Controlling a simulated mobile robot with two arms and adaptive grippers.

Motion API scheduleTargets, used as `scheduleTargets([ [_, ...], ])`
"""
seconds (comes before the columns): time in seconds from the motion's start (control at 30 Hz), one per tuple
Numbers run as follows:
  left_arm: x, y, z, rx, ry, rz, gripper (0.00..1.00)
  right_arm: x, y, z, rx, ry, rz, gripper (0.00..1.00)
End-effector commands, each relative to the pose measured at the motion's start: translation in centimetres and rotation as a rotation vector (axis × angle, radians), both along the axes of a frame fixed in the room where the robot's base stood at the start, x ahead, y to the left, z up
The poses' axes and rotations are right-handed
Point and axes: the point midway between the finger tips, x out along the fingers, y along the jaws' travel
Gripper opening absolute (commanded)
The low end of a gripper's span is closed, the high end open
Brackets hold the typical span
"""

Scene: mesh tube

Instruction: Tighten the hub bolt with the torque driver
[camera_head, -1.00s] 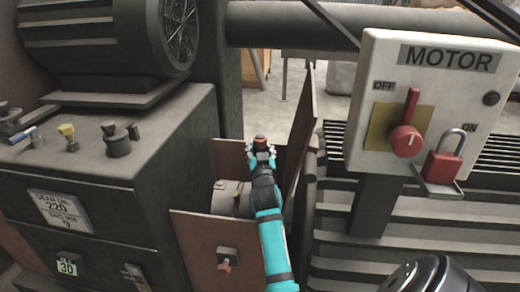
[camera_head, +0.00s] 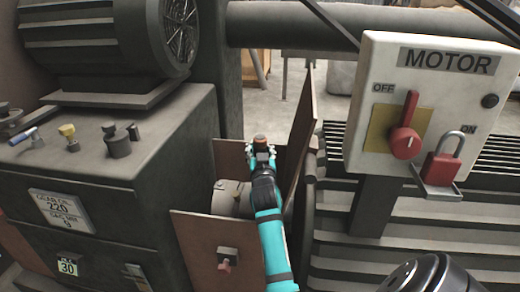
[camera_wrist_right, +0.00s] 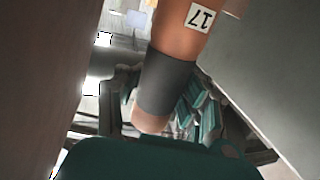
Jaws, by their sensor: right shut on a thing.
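My right gripper (camera_head: 261,155) is above the open brown guard box in the head view, at the end of the teal arm. It is shut on the torque driver (camera_head: 260,140), whose brown-orange end shows between the fingers. In the right wrist view the driver (camera_wrist_right: 165,85) is an orange-brown shaft with a grey band and a tag reading 17, between the fingers. The grey hub (camera_head: 229,196) lies inside the guard box, partly behind my arm. I cannot make out the hub bolt.
Brown guard panels (camera_head: 205,240) stand close around my arm, with a tall one (camera_head: 301,125) on its right. A grey gearbox (camera_head: 110,190) is at left under a motor (camera_head: 110,35). The MOTOR switch box (camera_head: 425,110) with a red padlock (camera_head: 443,165) is at right.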

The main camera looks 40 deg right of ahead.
Motion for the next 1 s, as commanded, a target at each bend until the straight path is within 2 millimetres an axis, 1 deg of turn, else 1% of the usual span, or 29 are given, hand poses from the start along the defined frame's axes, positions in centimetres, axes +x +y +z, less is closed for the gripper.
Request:
scheduleTargets([
  [0.03, 0.07, -0.03, 0.0, 0.0, -0.002, 0.0, 0.57, 0.0, 0.0, 0.26, -0.003, -0.005, 0.0, 0.0],
  [0.3, 0.23, -0.11, 0.14, -0.002, -0.006, -0.001, 0.57, 0.0, 0.0, 0.26, -0.003, -0.005, 0.0, 0.0],
  [1.0, -0.2, -0.19, 0.74, -0.003, -0.001, -0.001, 0.57, 0.01, -0.01, -0.15, -0.002, -0.005, 0.0, 0.0],
])
